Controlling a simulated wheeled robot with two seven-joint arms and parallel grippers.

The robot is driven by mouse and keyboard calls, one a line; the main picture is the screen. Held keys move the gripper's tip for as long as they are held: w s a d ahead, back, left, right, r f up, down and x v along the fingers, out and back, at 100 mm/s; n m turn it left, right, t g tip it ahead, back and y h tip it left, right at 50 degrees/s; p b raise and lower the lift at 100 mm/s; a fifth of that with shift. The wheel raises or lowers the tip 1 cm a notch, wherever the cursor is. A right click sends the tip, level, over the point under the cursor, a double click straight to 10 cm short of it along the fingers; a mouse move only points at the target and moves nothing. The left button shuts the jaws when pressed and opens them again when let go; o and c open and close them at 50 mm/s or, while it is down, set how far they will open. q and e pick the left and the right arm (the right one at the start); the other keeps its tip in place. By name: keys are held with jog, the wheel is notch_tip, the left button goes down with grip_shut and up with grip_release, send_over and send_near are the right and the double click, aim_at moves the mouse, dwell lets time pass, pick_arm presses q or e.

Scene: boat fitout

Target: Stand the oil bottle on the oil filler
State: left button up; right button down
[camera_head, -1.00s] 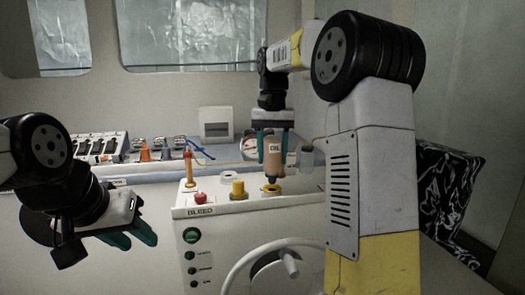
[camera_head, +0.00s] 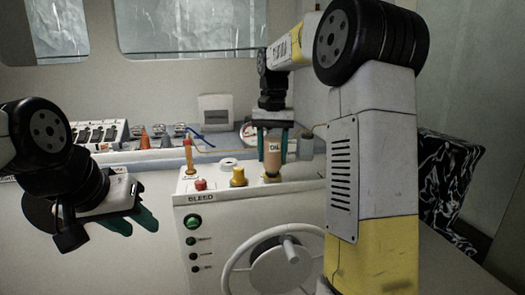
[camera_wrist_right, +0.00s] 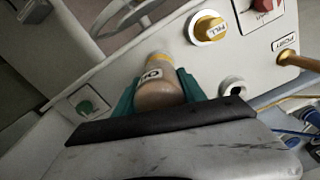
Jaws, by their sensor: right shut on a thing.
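The oil bottle (camera_head: 273,155), tan with a white label, is upright between the teal fingers of my right gripper (camera_head: 272,148), which is shut on it. Its narrow lower end is at the yellow ring of the oil filler (camera_head: 271,179) on top of the white console. I cannot tell whether it rests in the ring or is just above it. In the right wrist view the bottle (camera_wrist_right: 158,95) hides most of the yellow ring behind it. My left gripper (camera_head: 132,222) is open and empty, left of the console.
A shelf with switches stands behind.

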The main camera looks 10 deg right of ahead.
aim_at(273, 136)
dwell(0.3)
jog(key=c, duration=0.6)
grip_release()
jog(key=shift+f, duration=0.1)
notch_tip(273, 136, up, 7)
jog(key=shift+r, duration=0.45)
